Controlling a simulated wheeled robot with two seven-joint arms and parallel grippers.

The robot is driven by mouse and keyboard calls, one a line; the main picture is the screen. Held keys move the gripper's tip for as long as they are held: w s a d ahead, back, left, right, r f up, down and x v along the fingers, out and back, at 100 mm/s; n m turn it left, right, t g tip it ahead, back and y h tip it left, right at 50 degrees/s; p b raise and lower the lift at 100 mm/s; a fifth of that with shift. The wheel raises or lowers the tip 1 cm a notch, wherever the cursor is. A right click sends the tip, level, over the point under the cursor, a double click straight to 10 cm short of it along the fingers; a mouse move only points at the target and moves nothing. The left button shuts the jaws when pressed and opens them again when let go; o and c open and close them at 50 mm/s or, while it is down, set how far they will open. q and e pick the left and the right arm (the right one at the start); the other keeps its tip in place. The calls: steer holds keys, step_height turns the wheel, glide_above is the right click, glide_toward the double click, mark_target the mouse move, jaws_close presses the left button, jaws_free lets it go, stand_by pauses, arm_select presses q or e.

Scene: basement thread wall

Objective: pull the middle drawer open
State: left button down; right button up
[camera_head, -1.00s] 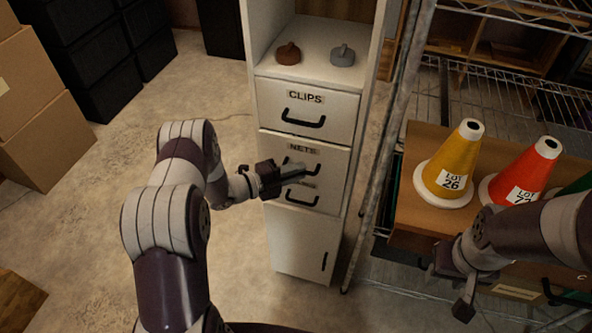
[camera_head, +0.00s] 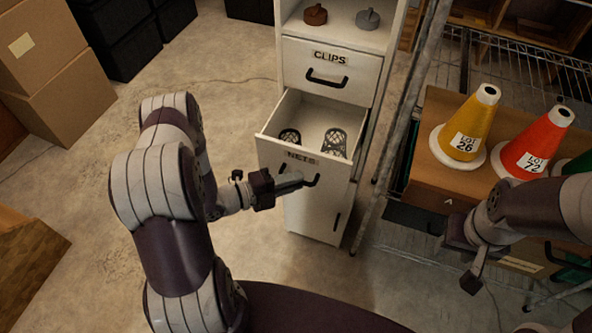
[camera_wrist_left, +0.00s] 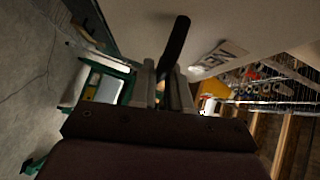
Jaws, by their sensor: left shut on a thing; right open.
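The middle drawer (camera_head: 303,140), labelled NETS, stands pulled out of the white cabinet. Two dark net-like items (camera_head: 335,142) lie inside it. My left gripper (camera_head: 299,182) is shut on the drawer's black handle (camera_head: 315,180) at the front. The handle also shows between the fingers in the left wrist view (camera_wrist_left: 174,48). The CLIPS drawer (camera_head: 330,72) above is closed. My right gripper (camera_head: 474,262) is open and empty at the right, apart from the cabinet.
A yellow cone (camera_head: 466,125) and a red cone (camera_head: 533,145) stand on a wooden unit (camera_head: 432,172) at the right. Cardboard boxes (camera_head: 45,55) are stacked at the left. The concrete floor (camera_head: 95,190) left of the cabinet is clear.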

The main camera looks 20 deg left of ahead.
arm_select(q)
steer(key=shift+s, duration=0.1)
stand_by(0.3)
steer(key=c, duration=1.2)
jaws_free()
steer(key=shift+o, duration=0.2)
steer(key=b+v, duration=0.2)
steer(key=v, duration=1)
steer(key=shift+s+a, duration=0.25)
steer(key=shift+r, duration=0.1)
